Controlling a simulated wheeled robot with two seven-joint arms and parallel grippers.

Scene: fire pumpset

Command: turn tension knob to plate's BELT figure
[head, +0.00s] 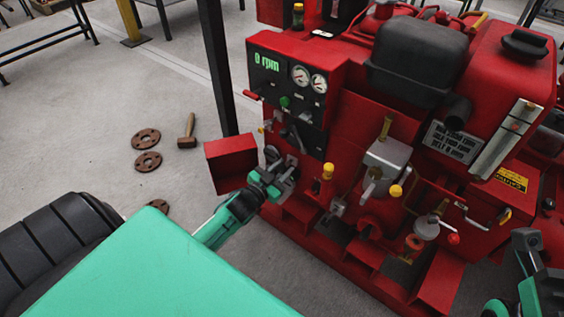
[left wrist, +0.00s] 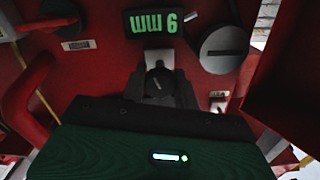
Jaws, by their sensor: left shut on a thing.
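My left gripper (head: 284,173) is shut on a dark round knob low on the left front of the red pumpset. In the left wrist view the fingers (left wrist: 160,88) close around the tension knob (left wrist: 157,82), which they partly hide. A green display (left wrist: 152,22) beside it appears upside down and seems to read 6 mm. The plate (head: 452,141) with the BELT line is on the engine's right side; its figure is too small to read surely. My right gripper (head: 526,253) shows partly at the right edge; its jaw opening is unclear.
A panel with a 0 rpm display (head: 266,62) and two gauges (head: 301,76) stands above. A slotted grey dial (left wrist: 223,48) is beside the held knob. A red box (head: 231,160) juts out left of the gripper. Rusty flanges (head: 146,137) and a mallet (head: 187,131) lie on the floor.

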